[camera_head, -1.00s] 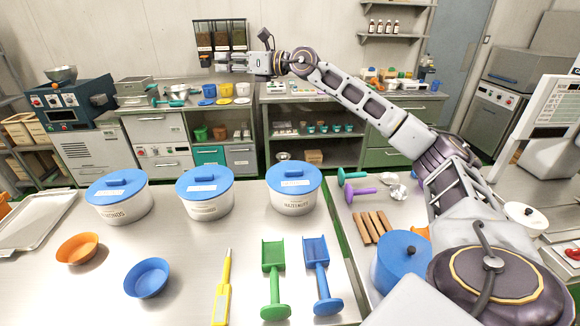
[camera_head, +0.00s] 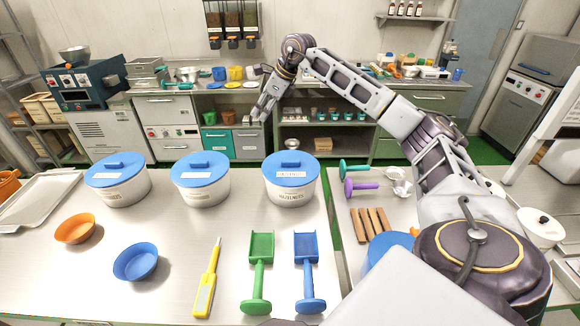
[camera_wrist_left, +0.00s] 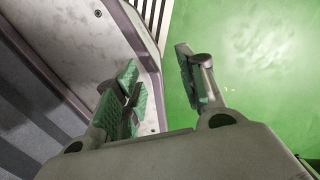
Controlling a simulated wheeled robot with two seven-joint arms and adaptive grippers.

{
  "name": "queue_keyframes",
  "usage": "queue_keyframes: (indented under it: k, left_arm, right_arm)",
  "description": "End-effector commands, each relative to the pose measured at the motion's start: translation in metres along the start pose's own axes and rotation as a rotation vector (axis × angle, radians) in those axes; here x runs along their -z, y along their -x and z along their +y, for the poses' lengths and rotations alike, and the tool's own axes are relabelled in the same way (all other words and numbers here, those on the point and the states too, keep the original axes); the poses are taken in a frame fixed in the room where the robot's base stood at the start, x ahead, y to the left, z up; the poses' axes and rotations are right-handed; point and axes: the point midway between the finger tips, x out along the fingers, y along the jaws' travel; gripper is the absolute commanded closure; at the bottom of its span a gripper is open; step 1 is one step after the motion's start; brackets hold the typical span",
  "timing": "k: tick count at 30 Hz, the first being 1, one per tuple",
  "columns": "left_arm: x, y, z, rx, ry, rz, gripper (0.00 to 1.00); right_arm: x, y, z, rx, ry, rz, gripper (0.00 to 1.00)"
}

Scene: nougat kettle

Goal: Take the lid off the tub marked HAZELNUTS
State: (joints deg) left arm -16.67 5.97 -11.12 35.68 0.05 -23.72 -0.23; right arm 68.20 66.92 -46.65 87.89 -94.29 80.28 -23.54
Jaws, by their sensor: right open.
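The tub marked HAZELNUTS (camera_head: 291,192) stands on the steel table, the rightmost of three white tubs. Its blue lid (camera_head: 291,168) sits on it, with a white label and a raised handle on top. My right gripper (camera_head: 262,112) hangs in the air above and behind the tub, pointing down, open and apart from the lid. My left gripper (camera_wrist_left: 163,90) shows only in the left wrist view. Its two green-padded fingers are spread with nothing between them, over green floor beside a grey machine body.
Two more blue-lidded tubs (camera_head: 201,192) (camera_head: 118,192) stand to the left. In front lie an orange bowl (camera_head: 76,229), a blue bowl (camera_head: 135,262), a yellow tool (camera_head: 208,282), a green scoop (camera_head: 260,270) and a blue scoop (camera_head: 307,270). My right arm crosses the right side.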

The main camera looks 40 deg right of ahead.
Motion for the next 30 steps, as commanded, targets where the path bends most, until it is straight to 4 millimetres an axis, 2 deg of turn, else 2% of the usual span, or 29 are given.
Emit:
queue_keyframes:
  k: [9, 18, 23, 30]
  left_arm:
    - [0.019, 0.001, 0.0, 0.001, -0.001, 0.091, 0.6]
    - [0.037, 0.003, 0.0, 0.002, 0.0, 0.173, 0.6]
    - [0.042, 0.004, 0.0, 0.001, 0.001, 0.195, 0.6]
    - [0.042, 0.004, 0.0, 0.001, 0.002, 0.194, 0.6]
  right_arm:
    - [0.061, 0.009, 0.007, -0.044, 0.061, 0.277, 0.57]
    - [0.106, 0.028, 0.023, -0.139, 0.114, 0.493, 0.57]
    - [0.117, 0.036, 0.029, -0.18, 0.146, 0.548, 0.57]
    - [0.117, 0.035, 0.028, -0.185, 0.169, 0.543, 0.57]
